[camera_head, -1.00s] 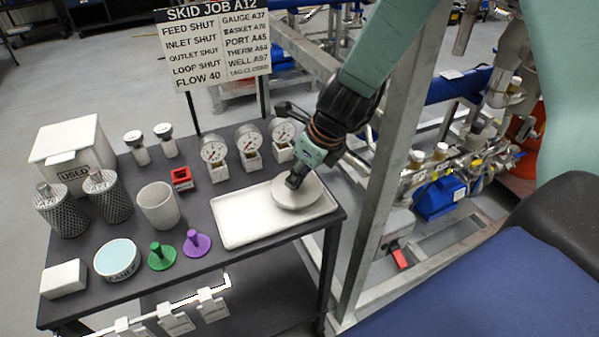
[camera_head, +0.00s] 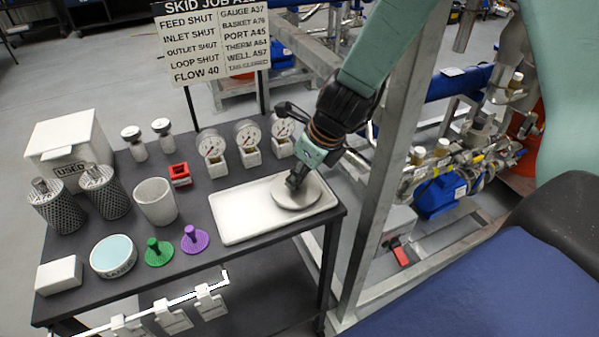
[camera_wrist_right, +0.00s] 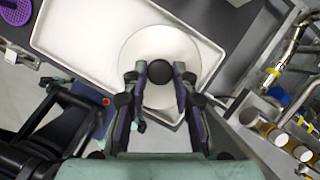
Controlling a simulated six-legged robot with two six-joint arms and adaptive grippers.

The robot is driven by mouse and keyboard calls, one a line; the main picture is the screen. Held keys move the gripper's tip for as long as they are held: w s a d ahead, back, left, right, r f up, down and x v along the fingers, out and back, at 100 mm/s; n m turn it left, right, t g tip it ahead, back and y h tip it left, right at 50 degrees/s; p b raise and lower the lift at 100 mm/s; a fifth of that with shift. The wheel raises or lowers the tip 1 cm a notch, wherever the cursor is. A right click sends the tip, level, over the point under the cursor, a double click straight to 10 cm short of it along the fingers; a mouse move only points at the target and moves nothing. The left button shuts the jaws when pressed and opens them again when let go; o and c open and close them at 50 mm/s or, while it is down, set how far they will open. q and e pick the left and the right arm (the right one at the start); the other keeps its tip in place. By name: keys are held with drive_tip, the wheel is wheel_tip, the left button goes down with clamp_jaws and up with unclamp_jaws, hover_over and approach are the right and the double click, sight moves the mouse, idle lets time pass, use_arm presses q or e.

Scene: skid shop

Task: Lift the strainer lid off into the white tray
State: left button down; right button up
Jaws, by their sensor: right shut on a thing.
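The round grey strainer lid (camera_head: 308,192) lies in the right part of the white tray (camera_head: 238,230), on the dark table. My right gripper (camera_head: 294,182) is over the lid, shut on its knob. In the right wrist view the fingers stand either side of the lid's dark round knob (camera_wrist_right: 159,71), and the pale disc (camera_wrist_right: 150,45) shows beneath, inside the tray (camera_wrist_right: 75,30). Whether the lid rests flat on the tray floor is hard to tell. My left gripper is not in view.
Gauges (camera_head: 249,143) stand behind the tray. Mesh baskets (camera_head: 103,190), a cup (camera_head: 155,201), a green plunger-like piece (camera_head: 158,252) and a purple one (camera_head: 194,239) stand to its left. A metal frame post (camera_head: 378,170) rises close to the right. The tray's left half is empty.

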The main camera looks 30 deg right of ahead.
drive_tip(key=shift+f+b, duration=0.3)
drive_tip(key=shift+f, duration=0.1)
idle(0.3)
drive_tip(key=o, duration=0.9)
drive_tip(key=o, duration=0.3)
drive_tip(key=shift+o, duration=0.2)
wheel_tip(320, 180, up, 8)
drive_tip(key=p, duration=0.8)
drive_tip(key=shift+f, duration=0.15)
